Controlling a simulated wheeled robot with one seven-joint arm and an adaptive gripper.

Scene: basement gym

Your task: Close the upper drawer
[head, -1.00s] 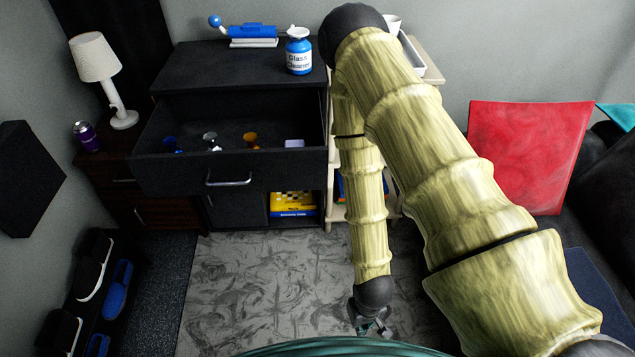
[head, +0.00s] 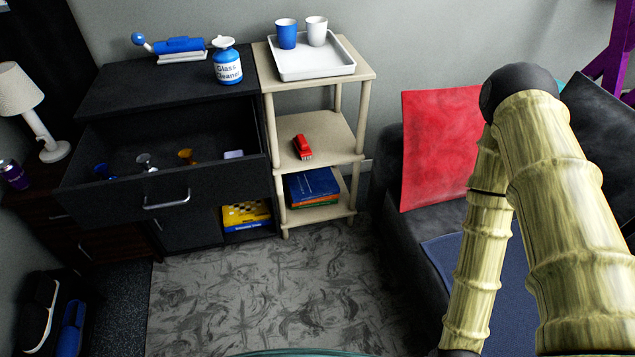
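The upper drawer (head: 168,186) of the black cabinet (head: 152,88) is pulled out in the head view, at the left. Its silver bar handle (head: 166,200) is on the front panel. Inside lie a blue item (head: 101,170), a clear or silver one (head: 146,162), an orange one (head: 186,157) and a pale block (head: 233,154). My arm is at the right, well away from the drawer. My gripper is below the picture's bottom edge and out of sight.
A glass cleaner bottle (head: 227,62) stands on the cabinet top. A cream shelf (head: 325,142) with a white tray (head: 311,70) stands close to the cabinet's right. A dark sofa (head: 420,222) with a red cushion (head: 440,145) is further right. The grey patterned floor (head: 280,290) in front is clear.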

